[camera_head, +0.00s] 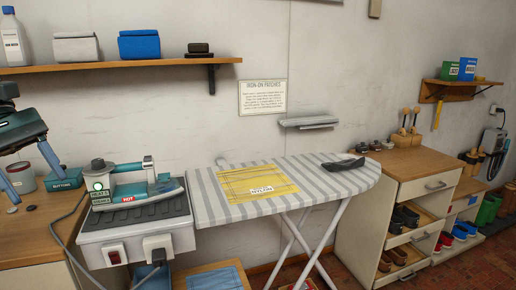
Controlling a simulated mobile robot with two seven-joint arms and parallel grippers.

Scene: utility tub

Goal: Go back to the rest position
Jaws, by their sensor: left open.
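My left gripper (36,187) is at the left edge of the view, over the wooden counter (40,225). Its two fingers point down and are spread apart, with nothing held between them. A grey round tin (21,178) stands behind and below the fingers, and a teal box marked "buttons" (64,179) is just right of them. I cannot tell whether the fingers touch either one. My right gripper is not in view.
An iron (143,184) marked "hot" sits on a grey stand (135,218), with its cord nearby. The striped ironing board (320,188) bears a yellow nylon cloth (258,183) and a dark item (343,164). A wall shelf (120,65) is above.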

